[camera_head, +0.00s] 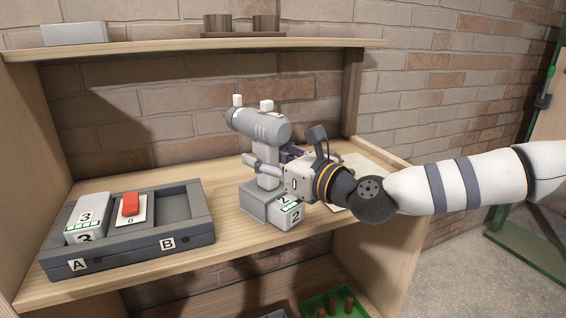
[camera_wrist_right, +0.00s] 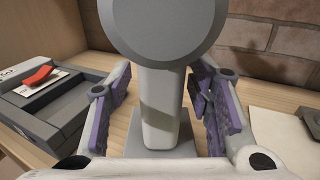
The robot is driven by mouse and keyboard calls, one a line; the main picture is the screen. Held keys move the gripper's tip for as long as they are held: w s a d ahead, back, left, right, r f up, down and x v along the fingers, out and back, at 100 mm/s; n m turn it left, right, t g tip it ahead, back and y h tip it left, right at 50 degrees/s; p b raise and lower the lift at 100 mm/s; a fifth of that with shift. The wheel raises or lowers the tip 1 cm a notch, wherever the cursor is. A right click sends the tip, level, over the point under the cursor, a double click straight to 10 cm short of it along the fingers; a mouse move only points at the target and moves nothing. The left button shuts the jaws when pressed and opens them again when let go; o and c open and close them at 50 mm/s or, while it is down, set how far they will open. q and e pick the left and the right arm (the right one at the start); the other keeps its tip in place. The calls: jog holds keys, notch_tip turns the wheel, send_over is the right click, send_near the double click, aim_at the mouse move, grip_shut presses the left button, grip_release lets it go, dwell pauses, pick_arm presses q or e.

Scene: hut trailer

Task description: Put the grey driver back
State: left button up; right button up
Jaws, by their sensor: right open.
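The grey driver (camera_head: 262,126) stands upright on the wooden shelf board, its body pointing up and left. A grey and white block marked 2 (camera_head: 287,214), with green bars, is at its foot. My right gripper (camera_head: 270,159) is open, with its fingers on either side of the driver's handle. The right wrist view shows the pale handle (camera_wrist_right: 160,105) between the purple finger pads, with a gap on both sides. The driver's round end fills the top of that view. My left gripper is not in view.
A dark tray (camera_head: 190,243) marked A and B stands at left. A block marked 3 (camera_head: 87,218) is in A; a red piece (camera_head: 131,204) on a white card marked 0 is by B. An upper shelf (camera_head: 150,47) holds two dark cups. A pale sheet (camera_head: 365,168) lies right.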

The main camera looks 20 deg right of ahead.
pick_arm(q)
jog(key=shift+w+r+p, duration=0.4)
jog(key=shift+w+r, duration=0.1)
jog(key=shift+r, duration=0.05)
pick_arm(e)
jog(key=v, duration=1.1)
